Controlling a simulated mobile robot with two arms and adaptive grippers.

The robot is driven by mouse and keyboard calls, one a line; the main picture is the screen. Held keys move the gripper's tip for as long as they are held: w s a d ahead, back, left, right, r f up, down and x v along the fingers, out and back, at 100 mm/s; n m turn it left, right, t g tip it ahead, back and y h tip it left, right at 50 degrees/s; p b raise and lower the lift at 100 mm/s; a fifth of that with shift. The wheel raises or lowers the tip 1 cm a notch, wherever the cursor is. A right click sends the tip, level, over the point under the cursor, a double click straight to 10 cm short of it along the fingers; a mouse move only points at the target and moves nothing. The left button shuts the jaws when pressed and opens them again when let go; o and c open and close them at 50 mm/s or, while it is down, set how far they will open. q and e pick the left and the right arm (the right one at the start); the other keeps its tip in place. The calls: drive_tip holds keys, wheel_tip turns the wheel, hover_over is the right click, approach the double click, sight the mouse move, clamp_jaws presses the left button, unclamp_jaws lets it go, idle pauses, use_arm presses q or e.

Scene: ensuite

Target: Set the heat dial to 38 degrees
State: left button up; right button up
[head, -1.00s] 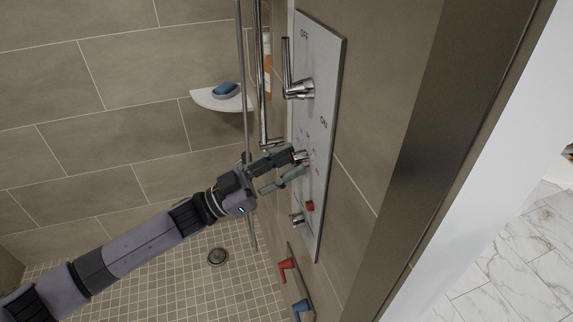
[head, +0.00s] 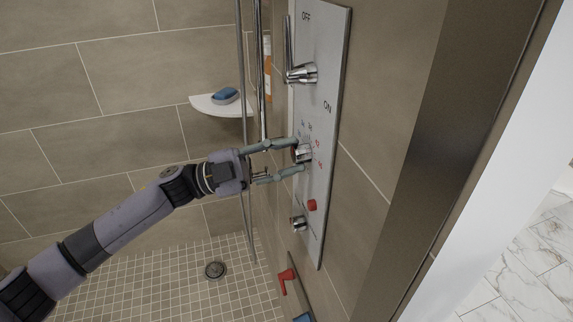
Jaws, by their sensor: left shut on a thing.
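The heat dial (head: 305,152) is a small metal knob on the grey wall panel (head: 319,120), with small numbers, some of them red, around it. Its setting is too small to read. My left gripper (head: 299,155) reaches in from the left, one finger above the dial and one below, shut on it. The fingers hide part of the dial. My right gripper is not in the head view.
A chrome lever (head: 301,74) sits above the dial between OFF and ON. A red button (head: 312,205) and a smaller knob (head: 298,223) are below. A red tap handle (head: 286,280) is lower down.

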use_arm(q)
drive_tip(key=shift+m+g+b, duration=0.35)
drive_tip(key=shift+m+g, duration=0.05)
drive_tip(key=shift+m, duration=0.6)
drive_tip(key=o, duration=1.2)
drive_tip(key=shift+c, duration=0.2)
drive_tip(key=v, duration=1.2)
drive_tip(key=shift+r, duration=0.2)
drive_tip(key=shift+w+a, duration=0.1)
